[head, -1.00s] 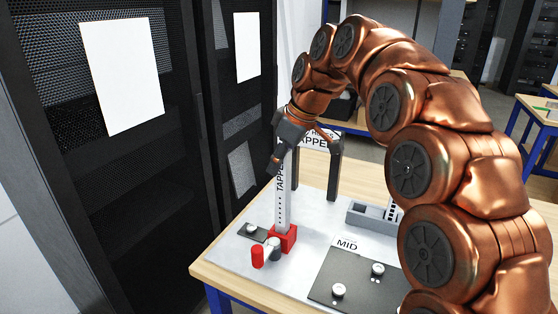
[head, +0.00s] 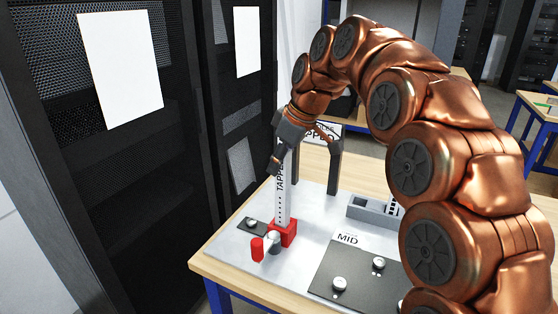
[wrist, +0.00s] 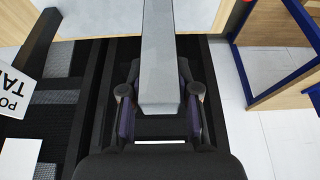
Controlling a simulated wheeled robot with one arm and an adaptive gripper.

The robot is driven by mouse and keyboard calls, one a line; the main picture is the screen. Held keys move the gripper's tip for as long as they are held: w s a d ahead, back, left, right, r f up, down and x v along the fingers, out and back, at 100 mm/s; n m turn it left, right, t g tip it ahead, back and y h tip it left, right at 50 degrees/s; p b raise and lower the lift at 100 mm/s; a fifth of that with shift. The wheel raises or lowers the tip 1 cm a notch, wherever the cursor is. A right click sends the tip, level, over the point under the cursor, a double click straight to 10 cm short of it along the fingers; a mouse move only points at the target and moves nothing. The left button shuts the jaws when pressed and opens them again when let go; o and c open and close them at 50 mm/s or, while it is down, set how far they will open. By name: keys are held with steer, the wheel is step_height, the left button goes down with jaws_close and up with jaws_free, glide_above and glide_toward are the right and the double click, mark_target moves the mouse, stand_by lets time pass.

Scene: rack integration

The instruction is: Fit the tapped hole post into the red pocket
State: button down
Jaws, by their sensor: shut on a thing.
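The tapped hole post (head: 283,198) is a tall, light grey bar with a line of dark holes and a "TAPPE…" label. It stands about upright in the head view. Its lower end meets the red pocket (head: 283,233), a small red block on the grey plate; how deep it sits I cannot tell. My gripper (head: 277,160) is shut on the post near its top. In the wrist view the post (wrist: 160,60) runs between the two fingers of my gripper (wrist: 160,110).
A red-handled clamp (head: 257,248) sits in front of the pocket. A dark panel marked MID (head: 345,262) with knobs lies to the right. A grey holder (head: 372,212) and a dark frame (head: 334,170) stand behind. Black rack cabinets (head: 180,150) are close on the left.

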steer(key=shift+f+b, duration=0.6)
steer(key=shift+f, duration=0.3)
steer(key=c, duration=0.8)
jaws_free()
steer(key=shift+o, duration=0.2)
steer(key=shift+r, duration=0.1)
steer(key=v, duration=0.7)
steer(key=shift+r, duration=0.15)
steer(key=shift+d, duration=0.1)
